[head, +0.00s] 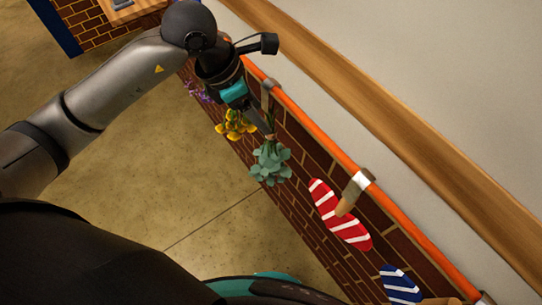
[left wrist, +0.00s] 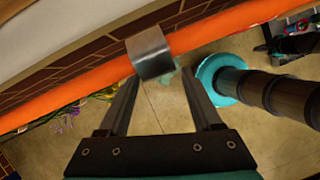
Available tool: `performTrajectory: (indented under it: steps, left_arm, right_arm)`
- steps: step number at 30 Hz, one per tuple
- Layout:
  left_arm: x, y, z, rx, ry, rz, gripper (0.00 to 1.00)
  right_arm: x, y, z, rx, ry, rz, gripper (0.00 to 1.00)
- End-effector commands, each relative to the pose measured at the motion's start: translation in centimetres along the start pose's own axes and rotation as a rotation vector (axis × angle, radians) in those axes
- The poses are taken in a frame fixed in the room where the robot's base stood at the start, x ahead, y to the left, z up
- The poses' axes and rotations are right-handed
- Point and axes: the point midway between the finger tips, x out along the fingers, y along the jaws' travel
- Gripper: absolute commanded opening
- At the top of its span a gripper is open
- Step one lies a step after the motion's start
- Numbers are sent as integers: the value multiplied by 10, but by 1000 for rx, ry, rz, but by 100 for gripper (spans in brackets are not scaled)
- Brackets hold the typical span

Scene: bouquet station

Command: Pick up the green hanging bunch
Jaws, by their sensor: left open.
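The green hanging bunch (head: 270,163) hangs leaves-down against the brick wall in the head view, below the orange rail. My left gripper (head: 264,124) is just above its leaves, near its stem end; the fingers partly cover that area. In the left wrist view the left gripper (left wrist: 156,76) is open, its two fingers apart. A metal clip (left wrist: 150,52) on the rail sits by the fingertips. I cannot tell whether the fingers touch the stems. My right gripper is not in view.
The orange rail (head: 320,133) runs close beside the gripper. A yellow bunch (head: 236,124) and purple flowers (head: 199,92) hang on one side. A red-and-white striped item (head: 335,212) and a blue-and-white one (head: 400,283) hang on the other. Bare floor (head: 160,180) lies before the wall.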

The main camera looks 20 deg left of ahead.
Motion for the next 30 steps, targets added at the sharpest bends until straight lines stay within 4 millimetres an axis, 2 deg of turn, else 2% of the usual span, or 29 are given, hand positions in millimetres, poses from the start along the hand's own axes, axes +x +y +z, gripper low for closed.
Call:
performTrajectory:
  steps: [6,9,18,30]
  left_arm:
    - [34,0,0,-2,1,-7,66]
    - [44,0,0,-2,0,-5,66]
    - [48,1,0,1,0,-2,65]
    - [48,1,0,0,0,-2,20]
  right_arm:
    - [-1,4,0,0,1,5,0]
    - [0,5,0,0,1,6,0]
    - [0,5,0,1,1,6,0]
    - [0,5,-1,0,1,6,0]
